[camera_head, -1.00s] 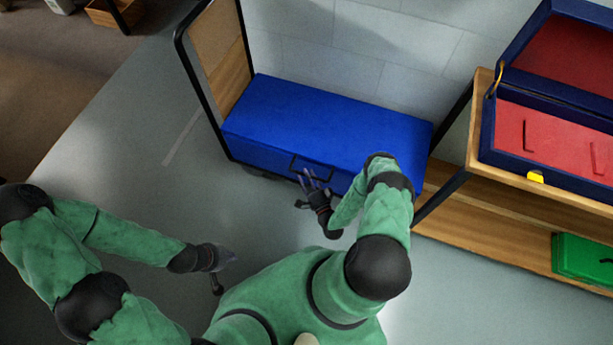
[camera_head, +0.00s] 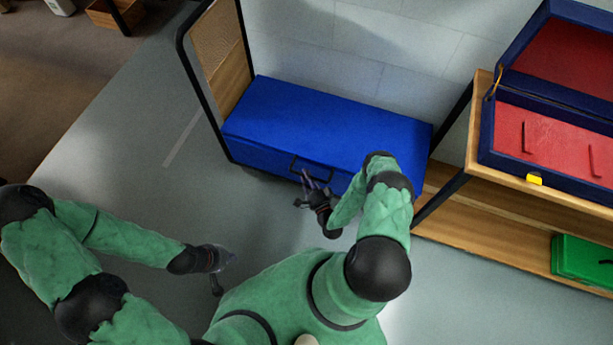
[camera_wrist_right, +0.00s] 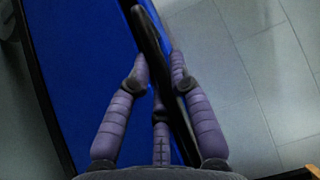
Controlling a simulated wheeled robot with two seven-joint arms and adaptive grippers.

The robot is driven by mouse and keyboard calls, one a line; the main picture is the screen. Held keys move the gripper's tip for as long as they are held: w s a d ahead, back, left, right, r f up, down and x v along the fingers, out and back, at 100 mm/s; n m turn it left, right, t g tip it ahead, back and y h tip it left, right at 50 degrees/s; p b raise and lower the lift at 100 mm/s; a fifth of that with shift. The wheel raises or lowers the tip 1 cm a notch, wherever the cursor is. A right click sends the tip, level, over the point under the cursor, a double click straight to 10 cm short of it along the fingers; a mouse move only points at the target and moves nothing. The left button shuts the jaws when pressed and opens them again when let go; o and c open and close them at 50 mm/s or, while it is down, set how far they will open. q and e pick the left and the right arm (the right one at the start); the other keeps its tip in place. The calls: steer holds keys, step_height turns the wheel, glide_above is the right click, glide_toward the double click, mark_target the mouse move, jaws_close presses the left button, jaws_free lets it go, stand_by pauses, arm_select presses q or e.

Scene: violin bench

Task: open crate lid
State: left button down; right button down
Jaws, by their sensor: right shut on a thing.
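The blue crate (camera_head: 325,120) sits on the floor against the wall, its lid down. It has a black handle (camera_head: 310,167) on its front side. My right gripper (camera_head: 309,182) is at that front side, by the handle. In the right wrist view its purple fingers (camera_wrist_right: 162,75) are shut around the black handle bar (camera_wrist_right: 152,35), with the blue crate side (camera_wrist_right: 85,70) beside it. My left gripper (camera_head: 228,258) hangs over the floor at the lower left, away from the crate; whether its fingers are open is too small to tell.
A wooden shelf (camera_head: 470,222) stands to the right, with an open navy case (camera_head: 488,150) lined in red on top and a green case (camera_head: 580,256) below. A black-framed panel (camera_head: 219,50) stands at the crate's left end. The floor in front is clear.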

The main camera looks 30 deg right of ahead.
steer(key=w+d+r+m+g+p, duration=0.1)
steer(key=w+d+r+p, duration=0.15)
steer(key=r+p, duration=0.5)
steer(key=w+d+r+m+g+p, duration=0.25)
steer(key=r+p, duration=0.25)
steer(key=r, duration=0.5)
steer(key=w+d+r+m+g+p, duration=0.1)
steer(key=w+d+r+p, duration=0.15)
steer(key=r+p, duration=0.45)
steer(key=w+d+r+g+y, duration=0.1)
steer(key=w+d+r, duration=1.1)
steer(key=d+r, duration=0.3)
steer(key=shift+d+m+y, duration=0.2)
steer(key=shift+m+y, duration=0.15)
steer(key=shift+y, duration=0.05)
steer(key=c, duration=1.1)
jaws_free()
steer(key=shift+a, duration=0.1)
